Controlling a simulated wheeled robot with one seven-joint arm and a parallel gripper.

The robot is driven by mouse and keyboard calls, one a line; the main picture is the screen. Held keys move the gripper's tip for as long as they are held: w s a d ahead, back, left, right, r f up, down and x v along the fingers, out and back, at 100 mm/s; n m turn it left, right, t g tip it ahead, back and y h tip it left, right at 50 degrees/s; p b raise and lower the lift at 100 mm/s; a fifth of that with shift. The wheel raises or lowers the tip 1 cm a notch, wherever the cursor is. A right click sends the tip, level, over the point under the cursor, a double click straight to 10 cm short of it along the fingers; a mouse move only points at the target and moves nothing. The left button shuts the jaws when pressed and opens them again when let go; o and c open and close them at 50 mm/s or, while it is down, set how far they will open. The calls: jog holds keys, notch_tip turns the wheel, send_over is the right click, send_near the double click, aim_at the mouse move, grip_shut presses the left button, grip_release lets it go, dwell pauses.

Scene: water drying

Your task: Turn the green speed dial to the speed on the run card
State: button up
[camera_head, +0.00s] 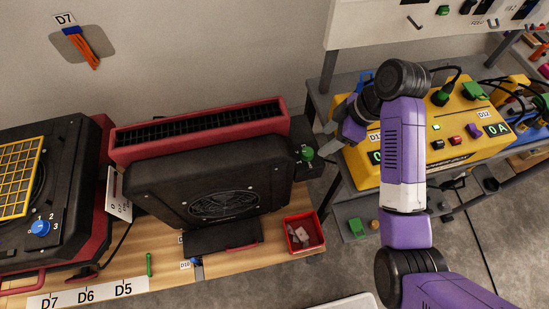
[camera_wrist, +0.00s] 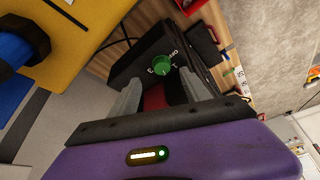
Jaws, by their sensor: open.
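The green speed dial (camera_head: 305,153) is on the right end of the black fan unit (camera_head: 215,180). In the wrist view the dial (camera_wrist: 161,64) sits just beyond and between my finger tips, with white marks around it that look like OFF, 1 and 3. Its exact pointer setting is too small to tell. My gripper (camera_head: 338,128) is open and empty, up and right of the dial; its two grey fingers (camera_wrist: 160,88) do not appear to touch the dial. A white card (camera_head: 118,194) hangs left of the fan unit; I cannot read its speed.
A red bin (camera_head: 304,233) stands in front of the fan unit's right end. A yellow power box (camera_head: 460,125) stands on a grey cart close by the gripper. At left is another black unit with a blue dial (camera_head: 40,228). Bare wood (camera_head: 225,268) shows along the bench front.

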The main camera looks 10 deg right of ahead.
aim_at(310, 152)
jog(key=shift+p+x, duration=0.4)
jog(key=shift+x, duration=3.55)
jog(key=shift+a, duration=0.15)
